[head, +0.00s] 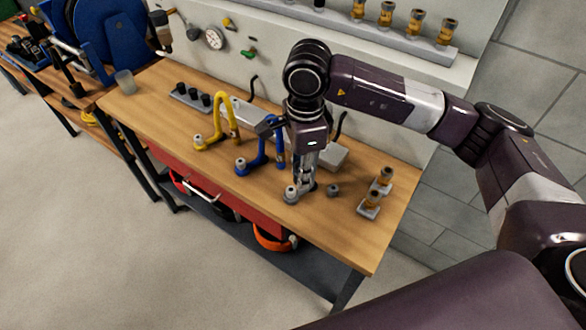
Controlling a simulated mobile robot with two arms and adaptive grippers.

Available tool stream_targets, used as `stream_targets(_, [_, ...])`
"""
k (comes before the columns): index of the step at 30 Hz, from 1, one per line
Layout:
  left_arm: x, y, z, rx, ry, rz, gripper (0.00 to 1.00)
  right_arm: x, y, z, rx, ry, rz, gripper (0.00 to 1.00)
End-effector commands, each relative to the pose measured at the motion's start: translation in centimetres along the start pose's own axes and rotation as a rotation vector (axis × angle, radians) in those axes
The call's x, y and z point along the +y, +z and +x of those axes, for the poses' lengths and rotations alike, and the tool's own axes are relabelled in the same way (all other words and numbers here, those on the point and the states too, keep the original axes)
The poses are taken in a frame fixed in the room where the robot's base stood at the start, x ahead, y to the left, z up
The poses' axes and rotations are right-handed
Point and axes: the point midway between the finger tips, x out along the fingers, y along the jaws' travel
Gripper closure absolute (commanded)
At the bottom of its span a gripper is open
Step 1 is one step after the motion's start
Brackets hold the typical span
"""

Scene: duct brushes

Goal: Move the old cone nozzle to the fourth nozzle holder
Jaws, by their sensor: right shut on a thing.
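My right gripper (304,184) points straight down over the front right part of the wooden workbench (250,207). It is shut on a small piece whose shape is mostly hidden by the fingers, so I cannot tell if it is the old cone nozzle. A grey round foot (291,196) stands at the fingertips, on the left. A small dark grey piece (333,190) stands apart to the right. I cannot tell which is the fourth nozzle holder. My left gripper is out of view.
A yellow bent tube (222,118) and a blue bent tube (259,149) stand left of my gripper. Black cylinders (192,98) sit on a strip behind. Several brass nozzles (415,21) stand on the wall shelf (400,43). The bench's front right corner is clear.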

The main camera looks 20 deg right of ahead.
Motion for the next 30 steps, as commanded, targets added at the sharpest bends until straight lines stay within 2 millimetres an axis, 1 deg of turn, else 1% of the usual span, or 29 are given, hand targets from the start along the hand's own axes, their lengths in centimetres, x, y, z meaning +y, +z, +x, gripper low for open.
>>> stream_targets(1, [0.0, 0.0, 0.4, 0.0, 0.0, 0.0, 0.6, 0.7, -0.4, -0.2, 0.001, -0.003, -0.127, 1.0])
stream_targets(9, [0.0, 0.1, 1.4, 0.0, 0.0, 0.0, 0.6, 4.9, -1.7, -1.6, 0.004, -0.001, -0.855, 1.0])
stream_targets(12, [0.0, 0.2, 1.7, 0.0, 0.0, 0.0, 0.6, 6.5, -2.3, -2.0, 0.008, 0.004, -1.105, 1.0])
stream_targets(16, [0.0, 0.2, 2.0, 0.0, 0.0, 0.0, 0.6, 8.1, -2.9, -2.4, 0.012, 0.012, -1.367, 1.0])
stream_targets(18, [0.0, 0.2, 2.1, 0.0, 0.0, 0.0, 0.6, 8.8, -3.2, -2.5, 0.013, 0.017, -1.469, 1.0])
stream_targets(21, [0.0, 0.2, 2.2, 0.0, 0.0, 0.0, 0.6, 9.4, -3.4, -2.6, 0.014, 0.021, -1.565, 1.0])
stream_targets(24, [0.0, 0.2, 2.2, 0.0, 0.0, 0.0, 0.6, 9.7, -3.5, -2.7, 0.014, 0.023, -1.61, 1.0])
stream_targets(30, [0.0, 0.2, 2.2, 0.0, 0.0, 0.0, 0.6, 9.7, -3.5, -2.7, 0.013, 0.024, -1.619, 1.0])
